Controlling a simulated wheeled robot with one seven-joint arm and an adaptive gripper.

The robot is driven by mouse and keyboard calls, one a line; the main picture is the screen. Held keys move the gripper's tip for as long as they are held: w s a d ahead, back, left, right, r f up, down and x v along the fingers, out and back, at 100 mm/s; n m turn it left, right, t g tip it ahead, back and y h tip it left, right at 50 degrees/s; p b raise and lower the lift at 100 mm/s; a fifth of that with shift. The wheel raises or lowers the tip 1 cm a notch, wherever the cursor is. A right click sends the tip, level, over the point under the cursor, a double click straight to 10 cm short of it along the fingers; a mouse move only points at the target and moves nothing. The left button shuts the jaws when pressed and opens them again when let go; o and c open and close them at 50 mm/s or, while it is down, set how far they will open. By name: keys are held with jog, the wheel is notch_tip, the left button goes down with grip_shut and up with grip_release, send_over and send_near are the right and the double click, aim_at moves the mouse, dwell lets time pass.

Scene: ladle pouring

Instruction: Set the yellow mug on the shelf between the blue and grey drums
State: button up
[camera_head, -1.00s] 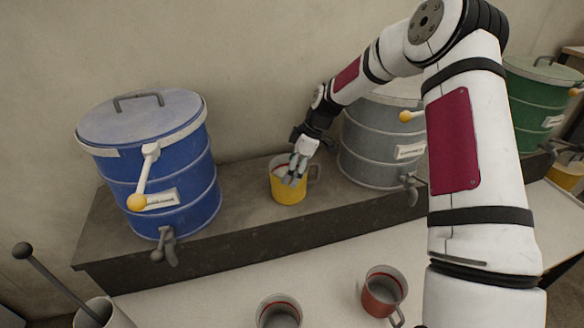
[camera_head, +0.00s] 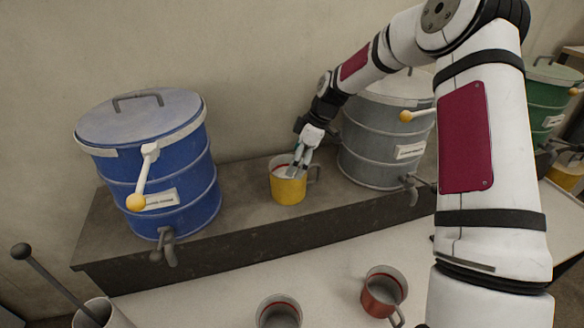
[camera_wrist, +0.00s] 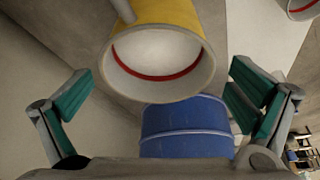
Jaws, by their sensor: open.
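The yellow mug (camera_head: 288,188) stands upright on the dark shelf (camera_head: 245,215), between the blue drum (camera_head: 178,190) on the left and the grey drum (camera_head: 372,150) on the right. My gripper (camera_head: 298,172) is just above and behind the mug's rim in the head view. In the wrist view the mug (camera_wrist: 155,60) shows its open mouth with a red inner band, ahead of my two spread fingers (camera_wrist: 158,98). The fingers are open and apart from the mug's wall there. The blue drum (camera_wrist: 185,128) shows below the mug in that view.
A red mug (camera_head: 383,290) and a grey mug with a red inner band (camera_head: 278,312) stand on the white table below the shelf. A container with a ball-ended ladle handle (camera_head: 55,285) is at lower left. A green drum (camera_head: 548,95) stands at far right.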

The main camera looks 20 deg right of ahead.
jog(key=v, duration=0.7)
jog(key=shift+d+r, duration=0.15)
jog(key=shift+r, duration=0.2)
jog(key=s+a+r+m+t+h, duration=0.1)
jog(key=s+a+r+m+h, duration=0.15)
jog(key=s+r, duration=0.6)
jog(key=s+a+r+m+h, duration=0.2)
jog(key=s+r+m, duration=0.3)
jog(key=s, duration=0.6)
jog(key=s+m+t, duration=0.2)
jog(key=s+m, duration=0.4)
jog(key=s, duration=1.2)
jog(key=shift+s+a+r, duration=0.15)
jog(key=shift+a+r, duration=0.1)
jog(key=shift+r, duration=0.25)
jog(key=shift+y, duration=0.25)
